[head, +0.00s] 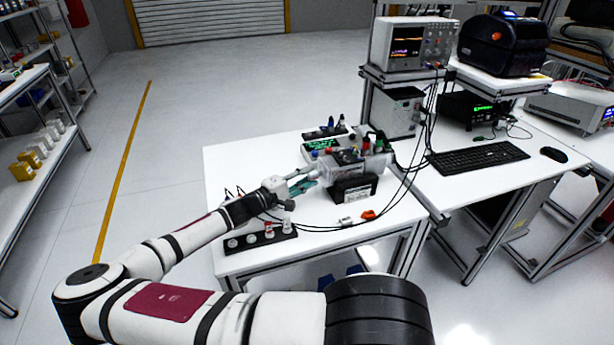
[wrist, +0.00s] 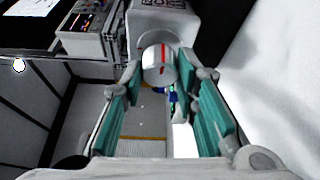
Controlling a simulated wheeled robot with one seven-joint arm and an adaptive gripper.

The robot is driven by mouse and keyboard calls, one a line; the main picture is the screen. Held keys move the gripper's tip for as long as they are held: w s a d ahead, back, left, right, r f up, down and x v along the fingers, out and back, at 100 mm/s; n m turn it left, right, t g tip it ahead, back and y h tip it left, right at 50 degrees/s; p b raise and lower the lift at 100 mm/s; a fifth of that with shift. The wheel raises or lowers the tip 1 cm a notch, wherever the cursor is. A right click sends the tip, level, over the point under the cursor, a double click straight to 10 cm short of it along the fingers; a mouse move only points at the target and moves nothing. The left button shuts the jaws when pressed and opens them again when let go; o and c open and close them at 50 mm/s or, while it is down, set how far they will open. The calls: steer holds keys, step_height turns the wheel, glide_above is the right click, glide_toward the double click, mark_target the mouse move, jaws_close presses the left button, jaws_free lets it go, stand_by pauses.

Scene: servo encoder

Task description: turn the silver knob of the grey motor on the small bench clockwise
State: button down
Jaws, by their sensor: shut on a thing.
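The grey motor (head: 372,166) lies on a black stand (head: 354,189) on the small white bench (head: 238,165). In the wrist view its pale housing (wrist: 160,14) is at the top. The silver knob (wrist: 158,62) faces the wrist camera, with a red line running roughly up and down on it. My gripper (head: 308,180) reaches the motor's left end. In the wrist view the tips of my gripper (wrist: 164,76) sit on both sides of the knob and are shut on it. In the head view the knob is hard to make out.
A black strip with several white knobs (head: 258,238) lies at the bench's front left. A small orange piece (head: 368,214) lies at the front. Cables run across the bench to the right desk (head: 445,190), which holds a keyboard (head: 478,160) and instruments. The floor to the left is clear.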

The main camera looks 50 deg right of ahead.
steer(key=shift+f+m, duration=0.1)
steer(key=shift+m, duration=0.4)
steer(key=shift+h, duration=0.3)
steer(key=c, duration=1.2)
jaws_free()
steer(key=shift+c, duration=0.2)
steer(key=a, duration=0.4)
steer(key=w+a, duration=0.1)
steer(key=a, duration=0.3)
steer(key=w+a, duration=0.1)
steer(key=a, duration=0.3)
steer(key=shift+f, duration=0.1)
